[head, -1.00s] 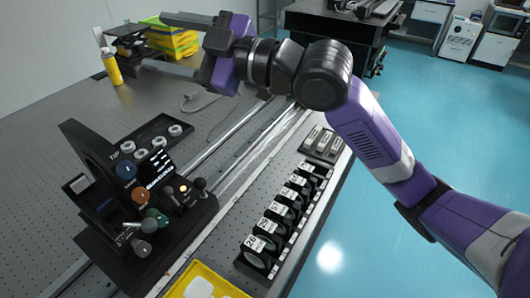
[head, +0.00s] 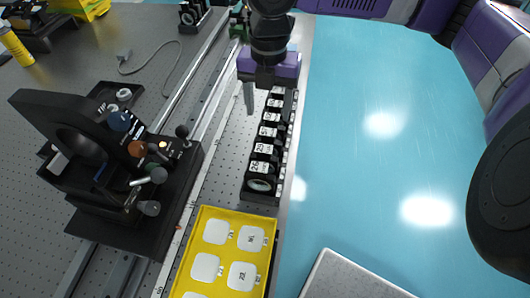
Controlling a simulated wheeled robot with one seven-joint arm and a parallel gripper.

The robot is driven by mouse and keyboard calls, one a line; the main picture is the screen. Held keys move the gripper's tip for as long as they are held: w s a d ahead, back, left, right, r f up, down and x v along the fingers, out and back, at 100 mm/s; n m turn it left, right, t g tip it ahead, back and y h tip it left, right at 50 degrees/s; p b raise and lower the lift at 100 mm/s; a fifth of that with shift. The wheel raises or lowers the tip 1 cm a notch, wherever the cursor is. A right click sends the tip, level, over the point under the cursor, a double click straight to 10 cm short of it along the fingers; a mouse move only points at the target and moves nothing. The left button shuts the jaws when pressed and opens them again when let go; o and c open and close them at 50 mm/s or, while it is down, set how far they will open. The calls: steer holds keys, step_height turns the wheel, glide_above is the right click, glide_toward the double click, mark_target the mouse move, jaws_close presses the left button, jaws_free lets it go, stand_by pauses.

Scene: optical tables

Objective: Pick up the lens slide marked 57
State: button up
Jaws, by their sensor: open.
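The lens slides (head: 262,150) stand in a row in a long black rack (head: 247,192) along the table's right edge in the head view. They are black with white number labels. The numbers are too small to read surely, so I cannot tell which slide is marked 57. My gripper (head: 257,92) is over the far part of the rack, pointing down, open and with nothing seen in it. One grey finger shows at the rack's left side. The other finger is hidden, and the gripper covers the farthest slides.
A yellow tray (head: 203,213) with several white labelled pieces lies in front of the rack. A black optical device (head: 60,120) with knobs stands at left. Metal rails run between it and the rack. Blue floor is open at right.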

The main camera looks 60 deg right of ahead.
mark_target(268, 132)
steer(key=shift+s+a+f, duration=0.1)
steer(key=shift+a+f, duration=0.05)
steer(key=shift+f, duration=1.8)
steer(key=shift+s+a+f, duration=0.1)
steer(key=shift+a+f, duration=0.05)
steer(key=shift+f, duration=1.8)
jaws_close()
